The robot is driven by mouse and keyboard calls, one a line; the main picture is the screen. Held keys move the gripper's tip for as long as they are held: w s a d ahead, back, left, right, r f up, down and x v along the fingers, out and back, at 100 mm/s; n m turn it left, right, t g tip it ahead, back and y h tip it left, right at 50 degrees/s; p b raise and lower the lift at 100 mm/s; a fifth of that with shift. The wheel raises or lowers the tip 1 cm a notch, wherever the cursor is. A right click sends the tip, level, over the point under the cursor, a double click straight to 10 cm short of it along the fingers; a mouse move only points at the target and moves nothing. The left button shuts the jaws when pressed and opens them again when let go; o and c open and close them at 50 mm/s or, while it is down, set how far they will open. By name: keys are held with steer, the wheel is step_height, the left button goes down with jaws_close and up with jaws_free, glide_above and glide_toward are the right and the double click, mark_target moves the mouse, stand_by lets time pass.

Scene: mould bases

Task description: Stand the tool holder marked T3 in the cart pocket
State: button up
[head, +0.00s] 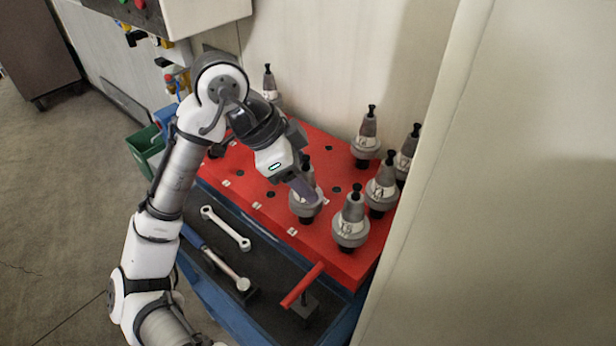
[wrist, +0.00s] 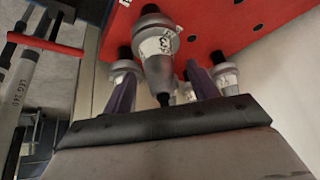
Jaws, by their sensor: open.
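A grey tool holder with a black knob stands upright in the red cart top, beside my gripper (head: 303,190). In the wrist view this holder (wrist: 157,62) sits between my two spread fingers (wrist: 162,88), knob toward the palm. Its white label seems to end in a 3, but the whole mark is hard to read. My gripper is open and not closed on it. In the head view the fingers partly hide the holder (head: 306,208). Empty dark pockets, one of them here (head: 271,194), show in the red cart top (head: 262,182).
Several other tool holders stand close by to the right, including one at the front (head: 350,228) and one behind (head: 367,140). A red-handled tool (head: 303,285) and wrenches (head: 226,228) lie on the lower black shelf. A beige wall panel (head: 500,200) closes off the right.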

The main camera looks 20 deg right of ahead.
steer(key=v, duration=1.2)
steer(key=shift+c, duration=0.2)
stand_by(0.5)
